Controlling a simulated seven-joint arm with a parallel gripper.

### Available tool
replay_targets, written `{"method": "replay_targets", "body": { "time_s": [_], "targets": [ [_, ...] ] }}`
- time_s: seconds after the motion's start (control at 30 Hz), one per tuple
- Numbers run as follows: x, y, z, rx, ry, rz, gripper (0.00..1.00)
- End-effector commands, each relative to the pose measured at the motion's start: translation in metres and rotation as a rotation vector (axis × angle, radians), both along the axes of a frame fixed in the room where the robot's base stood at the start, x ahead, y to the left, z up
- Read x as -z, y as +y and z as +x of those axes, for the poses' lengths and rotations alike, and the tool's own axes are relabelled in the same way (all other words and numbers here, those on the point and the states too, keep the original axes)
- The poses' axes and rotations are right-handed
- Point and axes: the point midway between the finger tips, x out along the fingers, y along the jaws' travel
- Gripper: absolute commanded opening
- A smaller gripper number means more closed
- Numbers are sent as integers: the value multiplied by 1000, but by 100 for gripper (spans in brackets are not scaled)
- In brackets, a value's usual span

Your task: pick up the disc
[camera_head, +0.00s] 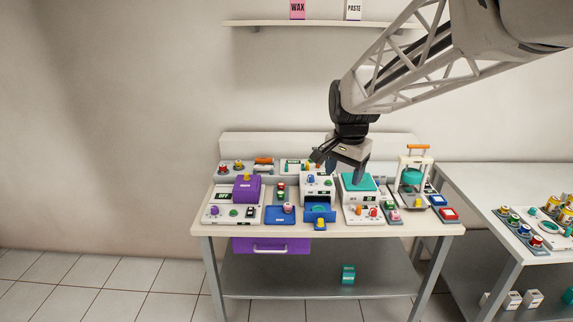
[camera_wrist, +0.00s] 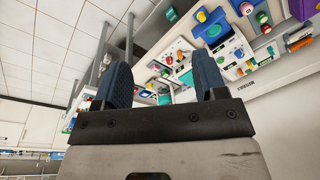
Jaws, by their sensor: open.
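I cannot tell for sure which thing is the disc; the pieces on the table are small in both views. A round teal piece (camera_head: 412,177) sits in a white frame with an orange handle, right of my gripper. My gripper (camera_head: 340,166) is above the middle of the table, beside a teal-topped box (camera_head: 358,182). In the wrist view my gripper (camera_wrist: 163,78) has its two dark blue fingers wide apart, with nothing between them. The table devices lie beyond the fingertips, tilted in that view.
The table (camera_head: 225,228) is crowded with devices, including a purple box (camera_head: 247,188), a blue tray (camera_head: 280,215) and a blue drawer (camera_head: 320,212). A second table (camera_head: 485,190) with coloured pieces stands at the right. A teal block (camera_head: 348,275) lies on the lower shelf.

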Motion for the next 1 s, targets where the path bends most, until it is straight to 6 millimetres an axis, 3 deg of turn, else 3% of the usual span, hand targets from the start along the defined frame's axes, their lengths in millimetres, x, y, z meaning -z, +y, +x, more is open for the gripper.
{"method": "replay_targets", "body": {
  "time_s": [0.1,0.47,1.0],
  "targets": [
    [6,8,31,55,11,8,65],
    [30,34,118,233,39,29,65],
    [92,81,241,499,79,48,65]
  ]
}}
